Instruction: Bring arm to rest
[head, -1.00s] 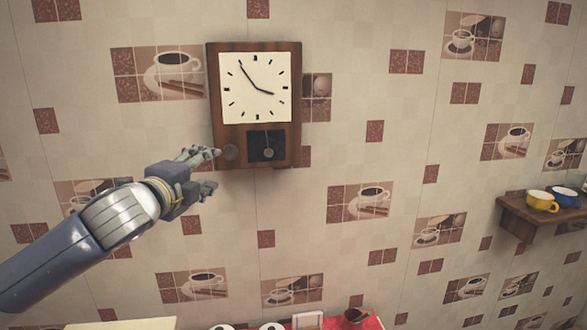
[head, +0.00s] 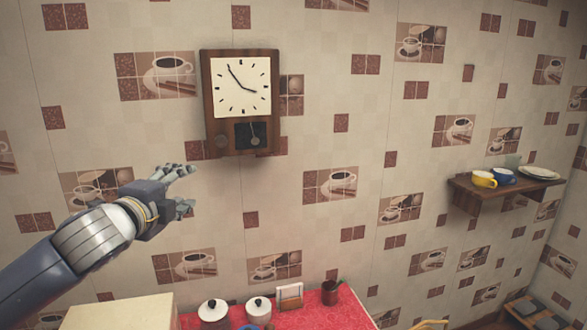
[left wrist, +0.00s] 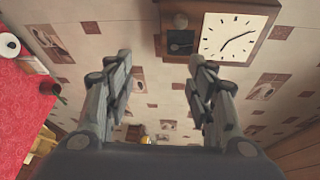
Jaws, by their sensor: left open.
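My left gripper (head: 182,190) is open and empty in the head view, raised in front of the tiled wall, below and left of the wall clock (head: 222,72). Its two fingers stand wide apart in the left wrist view (left wrist: 158,88), with nothing between them but wall behind. The clock has a brown wooden case and a white face, and it also shows at the top of the left wrist view (left wrist: 226,38). My right gripper is in neither view.
A red counter top (head: 311,316) with white lidded pots (head: 213,309) and a dark red pot (head: 330,291) lies below. A wooden shelf (head: 490,197) at right holds a yellow cup (head: 484,179), a blue cup (head: 503,177) and plates (head: 540,173). The air around the gripper is free.

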